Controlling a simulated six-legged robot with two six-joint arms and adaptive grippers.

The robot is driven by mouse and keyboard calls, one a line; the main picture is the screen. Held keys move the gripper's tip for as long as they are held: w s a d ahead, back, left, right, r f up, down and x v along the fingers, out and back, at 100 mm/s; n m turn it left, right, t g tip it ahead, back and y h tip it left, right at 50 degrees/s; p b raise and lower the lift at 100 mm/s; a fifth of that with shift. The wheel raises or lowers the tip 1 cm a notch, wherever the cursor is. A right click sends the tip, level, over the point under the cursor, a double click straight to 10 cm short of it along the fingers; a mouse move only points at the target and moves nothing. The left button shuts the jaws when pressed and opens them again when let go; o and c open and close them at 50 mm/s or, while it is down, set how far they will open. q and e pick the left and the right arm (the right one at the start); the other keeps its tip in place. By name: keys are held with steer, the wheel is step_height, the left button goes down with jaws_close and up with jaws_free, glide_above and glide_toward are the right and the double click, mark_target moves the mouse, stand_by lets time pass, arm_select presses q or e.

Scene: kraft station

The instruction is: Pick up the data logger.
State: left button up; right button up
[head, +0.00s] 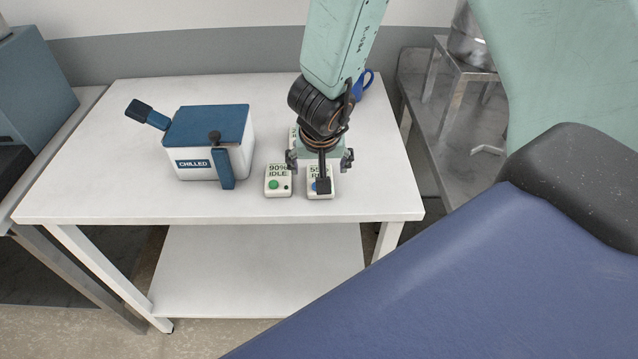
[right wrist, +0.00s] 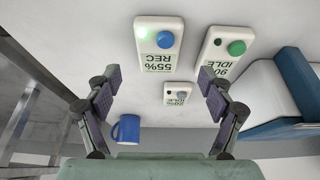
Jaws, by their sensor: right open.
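Three white data loggers lie on the table. One reads "55% REC" with a blue button (head: 312,193); it also shows in the right wrist view (right wrist: 158,62). One reads "90% IDLE" with a green button (head: 279,190) and lies just left of it; the right wrist view shows it too (right wrist: 222,50). A third, reading "20% IDLE" (right wrist: 177,88), lies farther back, mostly hidden behind my arm in the head view. My right gripper (head: 320,161) is open and empty above the "55% REC" logger, partly covering it. My left gripper is out of view.
A white box marked CHILLED (head: 196,162) with a blue lid and handles stands left of the loggers. A blue mug (head: 367,82) stands at the back right; it also shows in the right wrist view (right wrist: 126,129). The white table (head: 110,190) is clear at its front left.

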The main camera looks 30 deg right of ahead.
mark_target(318, 174)
steer(key=b+x, duration=0.2)
steer(key=x, duration=0.2)
steer(key=shift+d+f, duration=0.2)
steer(key=shift+f, duration=0.15)
steer(key=shift+w+a+f, duration=0.1)
steer(key=shift+f, duration=0.05)
steer(key=shift+c, duration=0.4)
steer(key=shift+d, duration=0.25)
steer(key=c, duration=0.3)
steer(key=shift+a, duration=0.25)
steer(key=c, duration=0.5)
steer(key=shift+d, duration=0.15)
steer(key=c, duration=0.4)
